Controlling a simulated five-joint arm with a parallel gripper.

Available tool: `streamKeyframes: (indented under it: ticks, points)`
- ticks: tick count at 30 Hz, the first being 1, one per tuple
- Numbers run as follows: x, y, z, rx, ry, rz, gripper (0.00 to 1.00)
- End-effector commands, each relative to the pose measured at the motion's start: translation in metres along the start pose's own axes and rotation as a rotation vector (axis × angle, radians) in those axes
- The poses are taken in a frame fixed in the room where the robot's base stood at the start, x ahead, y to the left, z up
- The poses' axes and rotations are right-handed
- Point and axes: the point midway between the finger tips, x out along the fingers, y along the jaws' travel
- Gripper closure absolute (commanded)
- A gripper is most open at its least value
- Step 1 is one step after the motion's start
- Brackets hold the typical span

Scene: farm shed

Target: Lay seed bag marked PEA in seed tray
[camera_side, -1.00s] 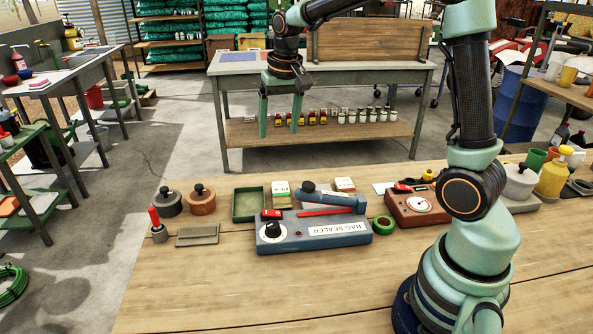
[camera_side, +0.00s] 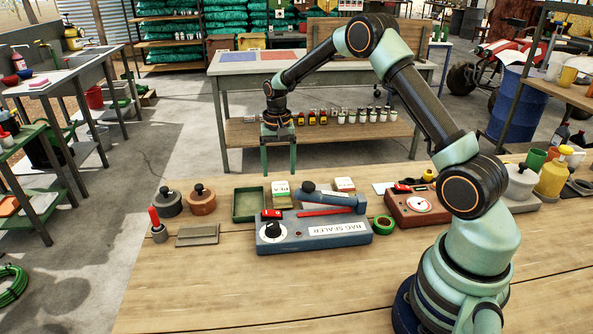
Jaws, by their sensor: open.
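An open green tray (camera_side: 249,208), which looks like the seed tray, lies empty on the wooden bench. Just right of it is a small cream and green seed bag (camera_side: 281,187), partly behind the bag sealer. A second bag, cream with a red mark (camera_side: 345,184), lies farther right behind the sealer. The print on both is too small to read, so I cannot tell which is PEA. My gripper (camera_side: 279,172) points down with its two green fingers apart and empty, appearing just above the cream and green bag.
The blue-grey bag sealer (camera_side: 313,238) with its raised arm stands in front of the bags. A roll of green tape (camera_side: 383,225) and a red scale (camera_side: 418,209) are to its right. Lidded pots (camera_side: 201,200) stand left of the tray. The bench front is clear.

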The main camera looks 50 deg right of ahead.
Motion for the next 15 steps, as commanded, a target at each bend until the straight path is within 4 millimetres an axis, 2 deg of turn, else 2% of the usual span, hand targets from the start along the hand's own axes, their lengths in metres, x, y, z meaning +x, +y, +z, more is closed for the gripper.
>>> streamKeyframes:
  ticks: [5, 15]
  points:
    - [0.011, 0.001, 0.001, -0.001, -0.002, 0.001, 0.22]
    - [0.054, 0.003, 0.003, -0.001, -0.002, 0.001, 0.22]
